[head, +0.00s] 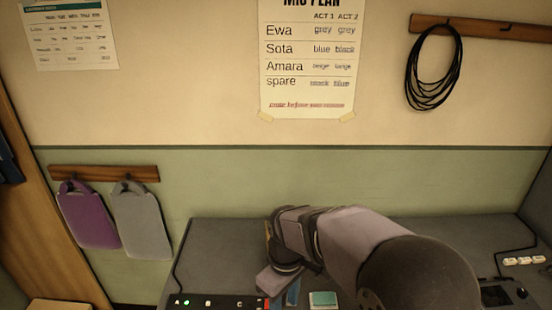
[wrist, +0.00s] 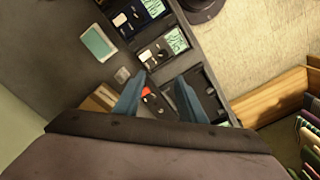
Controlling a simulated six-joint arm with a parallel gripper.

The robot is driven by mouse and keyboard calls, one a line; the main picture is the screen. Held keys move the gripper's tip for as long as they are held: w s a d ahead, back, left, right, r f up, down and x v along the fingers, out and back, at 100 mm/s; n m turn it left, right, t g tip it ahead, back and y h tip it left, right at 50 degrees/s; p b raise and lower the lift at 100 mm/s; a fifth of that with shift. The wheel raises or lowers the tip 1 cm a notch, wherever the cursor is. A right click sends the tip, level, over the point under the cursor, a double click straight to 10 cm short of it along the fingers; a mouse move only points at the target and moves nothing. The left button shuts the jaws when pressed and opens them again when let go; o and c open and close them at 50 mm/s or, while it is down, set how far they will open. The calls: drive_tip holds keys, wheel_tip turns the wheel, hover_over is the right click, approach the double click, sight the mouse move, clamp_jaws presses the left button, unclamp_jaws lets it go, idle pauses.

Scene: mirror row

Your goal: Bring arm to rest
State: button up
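My gripper (wrist: 160,88) shows two blue fingers standing apart in the wrist view, low over the dark grey counter (wrist: 60,30). Between and below them is a black unit with a red-orange part (wrist: 152,97); I see no clear grip on it. In the head view my arm reaches in from the lower right, and the gripper end is mostly hidden behind its own links above the counter (head: 225,240).
A teal-topped box (head: 323,300) and a black strip with a green light (head: 215,302) lie on the counter. Purple (head: 88,215) and grey pouches (head: 143,220) and a coiled cable (head: 433,70) hang on the wall.

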drive_tip(key=s+d+f+m, duration=0.3)
drive_tip(key=s+d+m, duration=0.6)
drive_tip(key=s+d, duration=0.4)
wheel_tip(320, 180, up, 18)
drive_tip(key=p, duration=1.8)
drive_tip(key=s+d+f+m+g+h+b, duration=0.2)
drive_tip(key=s+d+f+b, duration=0.5)
drive_tip(key=f+b, duration=1.15)
drive_tip(key=s+d+f+g+h+b, duration=0.2)
drive_tip(key=s+d+f+g+b, duration=0.35)
drive_tip(key=f+b, duration=1.3)
drive_tip(key=s+d+f+g+h+b, duration=0.2)
drive_tip(key=s+d+f+b, duration=0.9)
drive_tip(key=b, duration=1.3)
drive_tip(key=w+a+f+n+t+y+b, duration=0.1)
drive_tip(key=w+a+f+n+t+b, duration=0.2)
drive_tip(key=w+f, duration=0.55)
drive_tip(key=w+a+f+t+y+b, duration=0.15)
drive_tip(key=w+a+f+b, duration=0.4)
drive_tip(key=f, duration=0.65)
drive_tip(key=w+a+f+t+y+b, duration=0.1)
drive_tip(key=w+a+f+t+b, duration=0.1)
drive_tip(key=w+a, duration=0.3)
drive_tip(key=w+a+f+m+t+y+b, duration=0.1)
drive_tip(key=w+a+f+t+y+b, duration=0.1)
drive_tip(key=a, duration=0.8)
drive_tip(key=w+f+t+b, duration=0.1)
drive_tip(key=w+f, duration=0.1)
drive_tip(key=w, duration=0.1)
